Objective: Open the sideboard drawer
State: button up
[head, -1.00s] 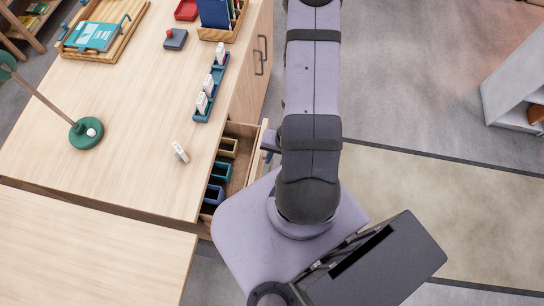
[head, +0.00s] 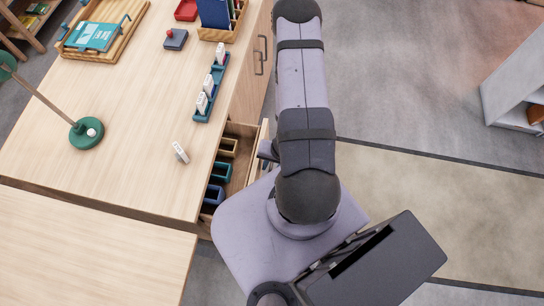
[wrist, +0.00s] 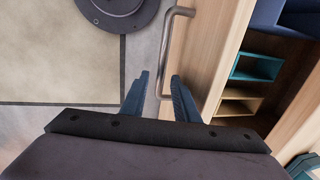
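The sideboard (head: 140,110) has a pale wooden top, and its drawer (head: 240,130) stands pulled out on its right side. Yellow, teal and blue bins show inside the drawer. In the wrist view the drawer front (wrist: 207,45) carries a grey metal bar handle (wrist: 166,52). My gripper (wrist: 160,76) is open at the handle, with a blue finger on either side of the bar and gaps visible between them. In the head view the fingers are hidden by my arm. The wrist view also shows a teal bin (wrist: 257,67) inside the drawer.
A white block (head: 180,152), a green lamp base (head: 86,133) and a blue rack (head: 212,88) of white pieces stand on the top. A closed cabinet door with dark handles (head: 260,60) is beyond the drawer. Open floor (head: 420,100) lies to the right.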

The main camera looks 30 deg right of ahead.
jog(key=shift+f, duration=0.15)
grip_shut()
jog(key=shift+s, duration=0.1)
jog(key=s+d, duration=0.9)
jog(key=d, duration=0.1)
jog(key=shift+s+d, duration=0.25)
jog(key=shift+s, duration=0.15)
grip_release()
jog(key=shift+a, duration=0.1)
